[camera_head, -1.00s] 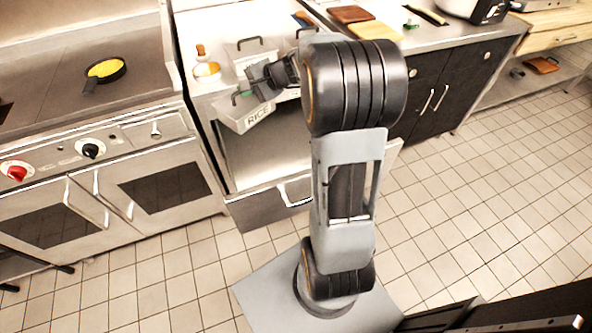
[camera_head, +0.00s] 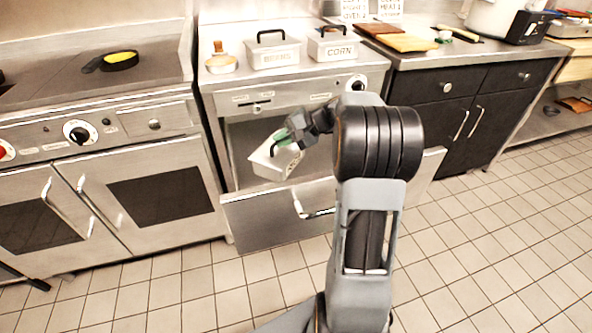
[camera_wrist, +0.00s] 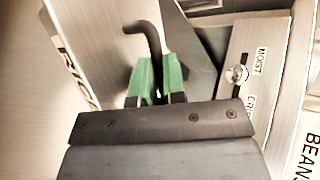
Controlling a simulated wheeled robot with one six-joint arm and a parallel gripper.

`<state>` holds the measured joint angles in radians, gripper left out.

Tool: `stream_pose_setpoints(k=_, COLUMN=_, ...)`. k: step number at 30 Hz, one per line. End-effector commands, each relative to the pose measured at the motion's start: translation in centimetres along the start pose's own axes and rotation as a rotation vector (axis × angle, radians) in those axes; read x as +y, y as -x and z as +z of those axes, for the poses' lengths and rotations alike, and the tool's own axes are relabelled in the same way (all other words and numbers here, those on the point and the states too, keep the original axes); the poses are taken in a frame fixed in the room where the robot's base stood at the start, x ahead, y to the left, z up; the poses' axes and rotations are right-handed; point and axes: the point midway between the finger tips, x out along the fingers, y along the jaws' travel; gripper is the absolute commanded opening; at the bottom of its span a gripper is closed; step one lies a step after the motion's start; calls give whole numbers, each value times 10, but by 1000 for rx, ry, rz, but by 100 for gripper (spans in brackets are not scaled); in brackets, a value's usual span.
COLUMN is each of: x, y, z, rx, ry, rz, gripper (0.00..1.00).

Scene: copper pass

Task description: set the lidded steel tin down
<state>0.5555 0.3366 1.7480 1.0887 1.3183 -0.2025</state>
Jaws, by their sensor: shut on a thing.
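The lidded steel tin (camera_head: 266,165), with a black handle on its lid, hangs tilted in front of the cabinet opening, above the pulled-out drawer (camera_head: 262,222). My gripper (camera_head: 283,138) is shut on the tin's handle with its green fingertips. In the wrist view, the green fingertips of my gripper (camera_wrist: 157,80) close around the dark bent handle (camera_wrist: 148,38). The tin's side there carries a RICE label (camera_wrist: 78,73). Whether the tin touches the drawer's inside is hidden.
A BEANS tin (camera_head: 272,56) and a CORN tin (camera_head: 338,45) stand on the counter above. A small container with a wooden knob (camera_head: 220,62) stands left of them. The control panel (camera_head: 250,100) overhangs the opening.

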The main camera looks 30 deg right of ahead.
Motion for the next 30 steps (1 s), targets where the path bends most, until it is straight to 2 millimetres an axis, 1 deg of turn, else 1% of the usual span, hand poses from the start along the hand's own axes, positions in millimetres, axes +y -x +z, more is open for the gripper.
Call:
stream_pose_setpoints(k=1, x=7, y=-4, z=-2, rx=0, ry=-2, rz=-1, gripper=0)
stream_pose_setpoints(k=6, x=27, y=-17, z=-7, rx=-1, ry=-2, rz=-1, gripper=0)
stream_pose_setpoints(k=14, x=42, y=-26, z=-11, rx=1, ry=-2, rz=-2, gripper=0)
stream_pose_setpoints(k=21, x=70, y=-43, z=-18, rx=0, ry=-2, rz=-1, gripper=0)
stream_pose_setpoints(k=24, x=73, y=-45, z=-19, rx=1, ry=-1, rz=-1, gripper=0)
stream_pose_setpoints(k=30, x=72, y=-45, z=-18, rx=2, ry=0, rz=-1, gripper=0)
